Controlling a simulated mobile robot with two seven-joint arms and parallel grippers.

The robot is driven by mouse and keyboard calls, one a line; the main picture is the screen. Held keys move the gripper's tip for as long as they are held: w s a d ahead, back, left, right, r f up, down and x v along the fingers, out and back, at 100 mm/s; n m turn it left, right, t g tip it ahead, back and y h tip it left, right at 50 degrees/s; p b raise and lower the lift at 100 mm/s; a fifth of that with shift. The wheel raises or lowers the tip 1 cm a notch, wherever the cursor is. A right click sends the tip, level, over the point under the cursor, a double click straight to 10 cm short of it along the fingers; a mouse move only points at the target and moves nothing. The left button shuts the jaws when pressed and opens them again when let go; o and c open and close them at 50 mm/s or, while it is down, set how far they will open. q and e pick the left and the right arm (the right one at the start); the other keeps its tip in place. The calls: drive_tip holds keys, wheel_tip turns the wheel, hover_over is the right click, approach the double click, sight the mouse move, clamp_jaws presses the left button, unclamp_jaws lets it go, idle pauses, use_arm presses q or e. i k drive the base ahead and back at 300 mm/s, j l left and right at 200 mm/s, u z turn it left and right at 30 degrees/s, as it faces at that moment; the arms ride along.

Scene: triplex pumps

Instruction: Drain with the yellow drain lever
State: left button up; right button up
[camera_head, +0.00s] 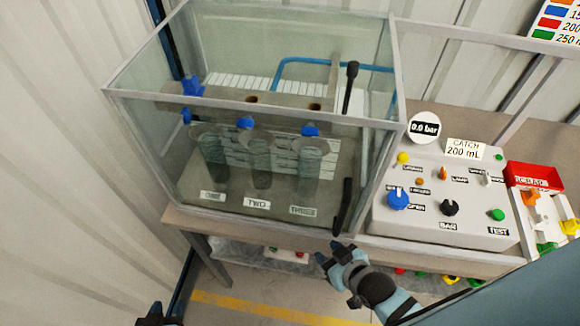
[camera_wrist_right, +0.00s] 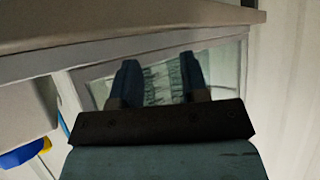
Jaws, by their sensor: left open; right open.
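I cannot clearly make out a yellow drain lever in either view. A small yellow knob (camera_head: 403,158) sits at the back left of the grey control panel (camera_head: 385,222); its label is too small to read. The glass tank (camera_head: 190,100) holds three cylinders with blue fittings. A black handle (camera_head: 344,205) stands at its front right corner. My right gripper (camera_head: 330,254) is open and empty in front of the bench edge, below that handle. It also shows in the right wrist view (camera_wrist_right: 160,82), fingers apart. My left gripper (camera_head: 155,314) is barely in view at the bottom left.
The panel carries a blue knob (camera_head: 397,200), a black knob (camera_head: 449,207), a green button (camera_head: 497,214) and a gauge (camera_head: 425,127) reading 0.0 bar. A red bin (camera_head: 535,177) stands at the right. A lower shelf holds coloured pieces. The floor has a yellow stripe (camera_head: 255,308).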

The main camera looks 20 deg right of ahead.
sight(402, 158)
drive_tip(key=z, duration=1.5)
drive_tip(key=l+u, duration=0.25)
drive_tip(key=l, duration=0.25)
drive_tip(key=l+u, duration=0.3)
drive_tip(key=l, duration=0.25)
drive_tip(key=k+l+u, duration=0.1)
drive_tip(key=l+u, duration=0.15)
drive_tip(key=l, duration=0.25)
drive_tip(key=k+l+u, duration=0.1)
drive_tip(key=l+u, duration=0.2)
drive_tip(key=l, duration=0.2)
